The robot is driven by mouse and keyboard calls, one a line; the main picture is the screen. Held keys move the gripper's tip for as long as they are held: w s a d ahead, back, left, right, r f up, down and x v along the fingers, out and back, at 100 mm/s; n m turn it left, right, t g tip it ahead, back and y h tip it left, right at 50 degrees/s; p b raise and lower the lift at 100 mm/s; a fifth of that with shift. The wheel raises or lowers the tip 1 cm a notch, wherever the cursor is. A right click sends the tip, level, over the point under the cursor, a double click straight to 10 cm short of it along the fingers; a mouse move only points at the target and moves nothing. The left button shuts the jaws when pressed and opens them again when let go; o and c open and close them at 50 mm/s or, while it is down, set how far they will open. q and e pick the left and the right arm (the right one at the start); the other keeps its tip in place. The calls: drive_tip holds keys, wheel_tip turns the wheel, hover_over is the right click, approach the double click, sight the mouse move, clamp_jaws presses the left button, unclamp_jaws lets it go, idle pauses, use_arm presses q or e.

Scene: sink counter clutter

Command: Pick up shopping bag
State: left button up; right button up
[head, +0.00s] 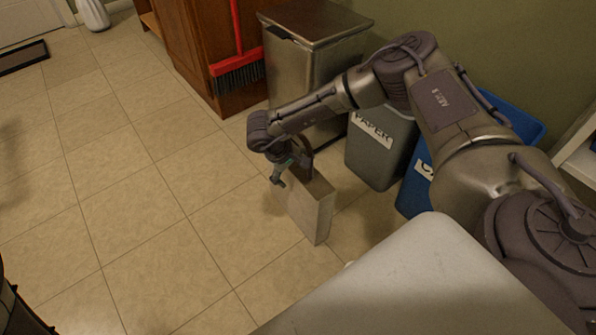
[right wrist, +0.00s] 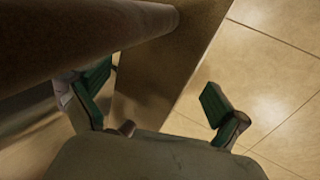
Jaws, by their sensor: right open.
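The shopping bag (head: 314,212) is a plain beige, box-shaped bag standing upright on the tiled floor in the head view. My right gripper (head: 286,172) is at its upper left end, partly covering the top. In the right wrist view, my right gripper (right wrist: 152,98) has its green-padded fingers spread, with a brown side of the bag (right wrist: 150,75) showing between and beyond them. I cannot tell whether a finger touches the bag. A thick brown bar crosses the upper left there; I cannot tell if it is a handle. My left gripper is not in view.
A metal bin (head: 318,55) stands behind the bag. A grey paper bin (head: 380,165) and a blue bin (head: 412,195) stand to its right. A red broom (head: 238,70) leans by a wooden cabinet (head: 185,45). The floor (head: 130,190) at left is clear.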

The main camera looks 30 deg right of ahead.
drive_tip(key=shift+d+f, duration=0.15)
drive_tip(key=shift+f, duration=0.2)
drive_tip(key=shift+c, duration=0.3)
drive_tip(key=c, duration=1.5)
drive_tip(key=shift+o, duration=0.2)
drive_tip(key=shift+r, duration=0.15)
